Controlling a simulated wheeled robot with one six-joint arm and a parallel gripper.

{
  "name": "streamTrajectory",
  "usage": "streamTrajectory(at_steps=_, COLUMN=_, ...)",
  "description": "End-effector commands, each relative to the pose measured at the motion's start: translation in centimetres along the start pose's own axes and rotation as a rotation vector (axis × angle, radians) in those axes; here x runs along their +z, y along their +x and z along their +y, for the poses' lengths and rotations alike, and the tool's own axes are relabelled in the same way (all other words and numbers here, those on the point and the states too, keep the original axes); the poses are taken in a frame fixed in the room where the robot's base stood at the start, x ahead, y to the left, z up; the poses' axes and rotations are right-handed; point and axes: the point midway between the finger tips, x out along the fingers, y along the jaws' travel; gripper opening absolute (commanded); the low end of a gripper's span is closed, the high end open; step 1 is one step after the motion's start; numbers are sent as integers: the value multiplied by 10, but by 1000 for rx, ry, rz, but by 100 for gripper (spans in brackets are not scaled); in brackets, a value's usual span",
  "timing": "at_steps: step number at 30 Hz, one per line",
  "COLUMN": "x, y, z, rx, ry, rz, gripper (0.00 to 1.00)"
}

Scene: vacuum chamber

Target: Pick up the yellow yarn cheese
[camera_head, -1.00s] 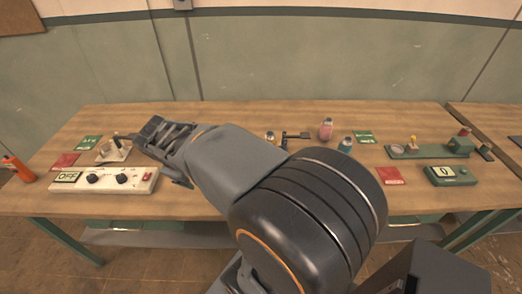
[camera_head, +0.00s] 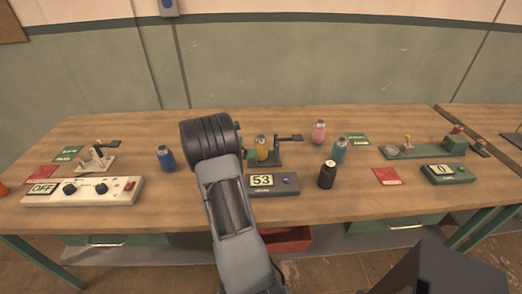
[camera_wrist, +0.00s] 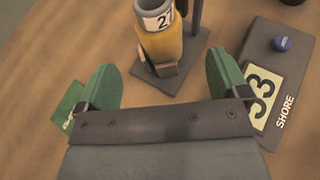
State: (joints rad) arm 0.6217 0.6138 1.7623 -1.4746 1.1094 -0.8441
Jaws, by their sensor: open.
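The yellow yarn cheese (camera_head: 262,149) stands upright near the middle of the bench, at a dark stand with a lever. In the wrist view the cheese (camera_wrist: 165,43) has a grey tube top and a white label with a number, partly cut off. It is on a dark base plate beside a post. My gripper (camera_wrist: 160,82) is open, with its green fingers apart and nothing between them. The cheese is just ahead of the gap between the fingers. In the head view my arm hides most of the gripper.
A dark meter (camera_head: 272,185) reading 53 sits in front of the stand. Blue (camera_head: 166,158), black (camera_head: 327,174), teal (camera_head: 340,149) and pink (camera_head: 319,132) cheeses stand around it. A white control box (camera_head: 84,191) reading OFF is at the left. Bare wood lies between.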

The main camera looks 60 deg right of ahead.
Motion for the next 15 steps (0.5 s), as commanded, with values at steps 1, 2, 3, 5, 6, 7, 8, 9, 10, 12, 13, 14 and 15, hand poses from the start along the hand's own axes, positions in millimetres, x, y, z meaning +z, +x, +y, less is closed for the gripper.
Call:
streamTrajectory(at_steps=1, x=0, y=9, z=-1, rx=-3, ry=0, rz=1, gripper=93)
streamTrajectory(at_steps=2, x=0, y=14, z=-1, rx=-3, ry=0, rz=2, gripper=93)
streamTrajectory(at_steps=3, x=0, y=19, z=-1, rx=-2, ry=0, rz=2, gripper=93)
streamTrajectory(at_steps=5, x=0, y=26, z=0, rx=-2, ry=1, rz=1, gripper=93)
streamTrajectory(at_steps=6, x=0, y=29, z=0, rx=-1, ry=1, rz=2, gripper=93)
streamTrajectory(at_steps=7, x=0, y=31, z=0, rx=-1, ry=1, rz=2, gripper=93)
streamTrajectory(at_steps=8, x=0, y=33, z=0, rx=0, ry=1, rz=2, gripper=93)
streamTrajectory(at_steps=9, x=0, y=35, z=0, rx=0, ry=1, rz=2, gripper=93)
streamTrajectory(at_steps=10, x=0, y=36, z=0, rx=0, ry=1, rz=2, gripper=93)
streamTrajectory(at_steps=12, x=0, y=39, z=0, rx=0, ry=1, rz=2, gripper=93)
streamTrajectory(at_steps=13, x=1, y=41, z=0, rx=-1, ry=1, rz=2, gripper=93)
streamTrajectory(at_steps=14, x=2, y=44, z=0, rx=-1, ry=1, rz=2, gripper=93)
streamTrajectory(at_steps=15, x=2, y=49, z=0, rx=-2, ry=1, rz=2, gripper=93)
